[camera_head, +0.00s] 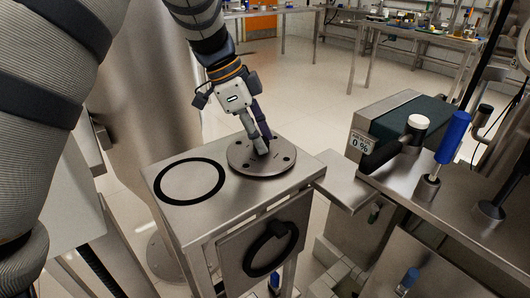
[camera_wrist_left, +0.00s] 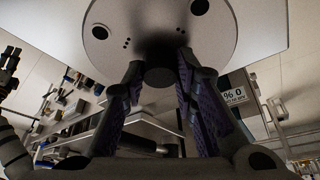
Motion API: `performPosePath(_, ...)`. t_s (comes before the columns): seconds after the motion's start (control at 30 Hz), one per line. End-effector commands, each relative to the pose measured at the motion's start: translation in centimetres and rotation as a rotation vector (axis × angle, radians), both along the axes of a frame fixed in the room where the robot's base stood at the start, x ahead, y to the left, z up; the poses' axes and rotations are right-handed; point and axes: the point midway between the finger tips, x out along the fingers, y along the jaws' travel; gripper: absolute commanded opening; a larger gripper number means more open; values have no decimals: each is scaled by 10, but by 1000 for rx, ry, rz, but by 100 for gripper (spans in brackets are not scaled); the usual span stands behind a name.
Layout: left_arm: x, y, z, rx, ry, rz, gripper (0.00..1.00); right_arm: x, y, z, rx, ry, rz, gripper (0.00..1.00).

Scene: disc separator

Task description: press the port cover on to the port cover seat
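In the head view a round metal disc with several small holes, which looks like the port cover (camera_head: 243,160), lies on the right part of a steel table top. A flat black ring (camera_head: 189,181) lies to its left, apart from it; I cannot tell whether this marks the port cover seat. My left gripper (camera_head: 261,143) points down at the disc's centre. In the left wrist view the disc (camera_wrist_left: 140,18) has a dark central knob (camera_wrist_left: 160,75), and my left fingers (camera_wrist_left: 160,65) stand on both sides of it. Whether they grip it is unclear.
A black ring handle (camera_head: 270,248) sits on the table's front panel. At the right stand a unit with a "0 %" label (camera_head: 361,143), a blue-handled tool (camera_head: 453,137) and a steel bench (camera_head: 480,232). Background tables are far off, with open floor between.

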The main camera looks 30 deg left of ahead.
Motion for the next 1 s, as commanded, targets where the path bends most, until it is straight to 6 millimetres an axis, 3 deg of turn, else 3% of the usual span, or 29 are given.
performPosePath(1.0, 0, 0, 42, 0, -3, -1, 0, 0, 0, 0, 0, 0, 0, 40)
